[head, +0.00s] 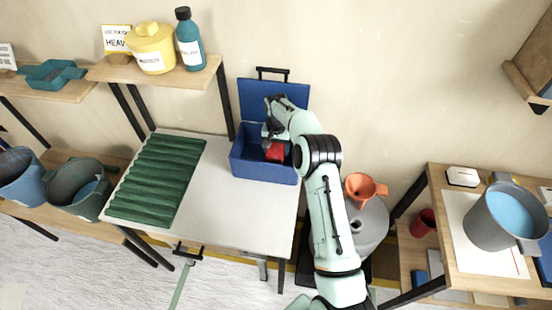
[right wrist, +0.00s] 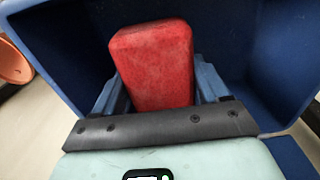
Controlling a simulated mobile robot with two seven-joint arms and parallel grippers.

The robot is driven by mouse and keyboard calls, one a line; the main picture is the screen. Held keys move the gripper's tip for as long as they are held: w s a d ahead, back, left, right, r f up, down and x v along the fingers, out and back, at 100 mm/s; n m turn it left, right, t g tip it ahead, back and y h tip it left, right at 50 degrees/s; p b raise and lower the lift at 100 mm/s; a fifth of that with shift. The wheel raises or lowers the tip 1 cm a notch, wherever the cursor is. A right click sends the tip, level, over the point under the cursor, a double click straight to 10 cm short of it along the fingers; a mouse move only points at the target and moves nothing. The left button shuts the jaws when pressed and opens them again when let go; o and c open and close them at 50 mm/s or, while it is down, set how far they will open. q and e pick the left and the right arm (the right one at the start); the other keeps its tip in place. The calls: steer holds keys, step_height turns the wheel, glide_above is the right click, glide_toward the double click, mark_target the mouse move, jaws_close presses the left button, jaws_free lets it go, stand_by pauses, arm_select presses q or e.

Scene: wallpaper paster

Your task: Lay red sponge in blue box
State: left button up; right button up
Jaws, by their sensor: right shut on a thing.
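The blue box (head: 262,166) stands open on the white table, with its lid (head: 290,93) raised at the back. The red sponge (head: 275,152) is inside the mouth of the box, partly hidden by my right arm. My right gripper (head: 268,143) reaches down into the box and is shut on the red sponge. In the right wrist view, the sponge (right wrist: 155,65) sits between the two fingers, with blue box walls (right wrist: 60,50) around it. I cannot tell whether the sponge touches the box floor. My left gripper is not in view.
A green corrugated tray (head: 157,180) lies on the left of the white table (head: 225,205). A shelf with a yellow pot (head: 151,50) and a teal bottle (head: 190,42) is at the upper left. An orange funnel (head: 365,190) is right of my arm.

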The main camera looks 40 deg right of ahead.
mark_target(276, 146)
steer(key=shift+f, duration=2.9)
steer(key=o, duration=1.1)
steer(key=shift+f, duration=0.1)
step_height(276, 146, up, 12)
steer(key=shift+r+p, duration=0.15)
steer(key=shift+p, duration=0.15)
